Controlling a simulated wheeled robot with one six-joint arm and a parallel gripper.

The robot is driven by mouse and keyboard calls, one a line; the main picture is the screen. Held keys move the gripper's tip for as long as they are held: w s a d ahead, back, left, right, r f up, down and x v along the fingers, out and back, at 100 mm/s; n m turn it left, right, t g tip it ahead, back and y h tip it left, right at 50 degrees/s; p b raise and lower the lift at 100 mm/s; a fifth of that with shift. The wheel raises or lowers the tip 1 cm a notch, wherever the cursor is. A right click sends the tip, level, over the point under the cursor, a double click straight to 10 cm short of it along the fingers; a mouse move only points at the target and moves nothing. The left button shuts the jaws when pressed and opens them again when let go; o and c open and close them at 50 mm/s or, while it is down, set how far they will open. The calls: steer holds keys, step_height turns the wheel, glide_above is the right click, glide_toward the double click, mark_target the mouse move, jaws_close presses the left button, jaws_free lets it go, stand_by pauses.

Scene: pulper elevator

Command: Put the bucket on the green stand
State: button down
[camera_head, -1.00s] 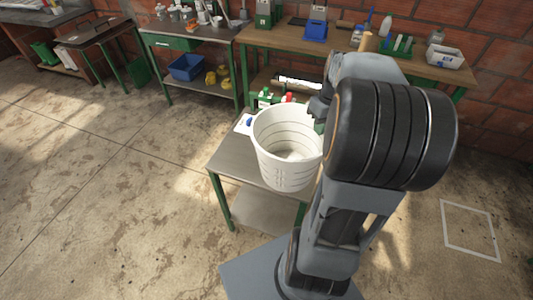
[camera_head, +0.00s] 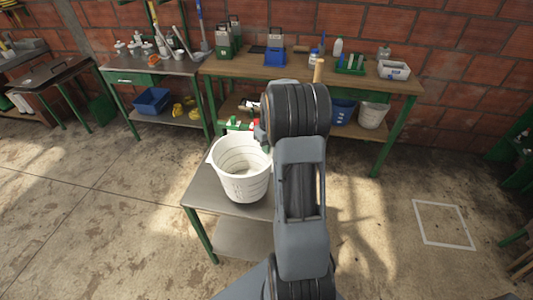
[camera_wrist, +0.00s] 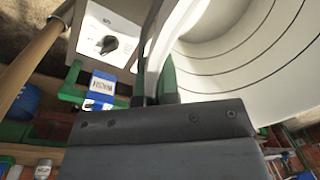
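A white ribbed bucket (camera_head: 240,168) shows upright over a low metal-topped stand with green legs (camera_head: 203,232) in the head view. I cannot tell whether its base touches the stand's top. The bucket looks empty. In the wrist view the bucket (camera_wrist: 250,50) fills the upper right. My gripper (camera_wrist: 155,85) has its fingers on either side of the bucket's rim and looks shut on it. In the head view my arm hides the gripper's tips and the right part of the stand.
A wooden bench (camera_head: 230,68) with several containers stands along the brick wall. A blue bucket (camera_head: 343,111) and another white bucket (camera_head: 373,115) are beneath it. A white rectangle (camera_head: 443,243) is marked on the floor at right. The floor at left is clear.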

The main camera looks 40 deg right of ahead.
steer(key=shift+w+f, duration=0.2)
steer(key=shift+f, duration=1.65)
steer(key=c, duration=1.8)
jaws_free()
steer(key=shift+f, duration=0.1)
steer(key=o, duration=0.4)
steer(key=shift+o, duration=0.2)
